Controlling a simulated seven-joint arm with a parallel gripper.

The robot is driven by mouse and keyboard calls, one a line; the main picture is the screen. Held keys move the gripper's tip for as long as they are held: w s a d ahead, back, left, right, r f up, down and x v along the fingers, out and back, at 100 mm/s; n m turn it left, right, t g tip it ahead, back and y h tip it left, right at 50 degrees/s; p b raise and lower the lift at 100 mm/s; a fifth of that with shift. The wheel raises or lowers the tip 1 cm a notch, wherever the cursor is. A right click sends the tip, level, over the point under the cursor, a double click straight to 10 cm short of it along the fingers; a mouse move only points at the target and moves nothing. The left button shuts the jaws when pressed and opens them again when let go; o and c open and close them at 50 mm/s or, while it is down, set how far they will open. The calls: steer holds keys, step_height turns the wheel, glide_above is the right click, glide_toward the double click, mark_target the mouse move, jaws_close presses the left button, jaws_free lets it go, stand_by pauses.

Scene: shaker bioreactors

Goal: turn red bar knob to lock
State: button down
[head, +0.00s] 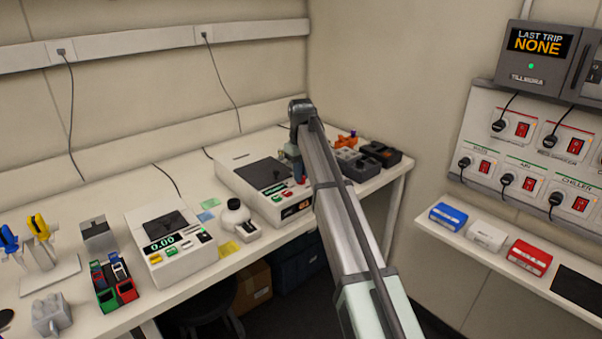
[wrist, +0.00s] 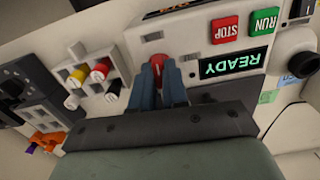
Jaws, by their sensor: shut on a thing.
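The red bar knob (wrist: 157,62) is on the front panel of a white bench device. In the wrist view it shows between the two blue-grey fingers of my gripper (wrist: 160,74), which is shut on it. The device (head: 252,195) stands toward the back right of the bench in the head view, with a dark top plate and red and green buttons. Its display (wrist: 232,64) reads READY in the wrist view, beside a red STOP button (wrist: 225,30) and a green RUN button (wrist: 263,22). In the head view my arm hides the knob.
Dark and grey blocks (head: 378,152) lie right of my arm. A wall panel (head: 535,150) with plugs and red switches is at the right.

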steer(key=shift+n, duration=0.5)
steer(key=c, duration=1.1)
jaws_free()
steer(key=shift+c, duration=0.2)
step_height(320, 180, up, 14)
steer(key=shift+f, duration=0.1)
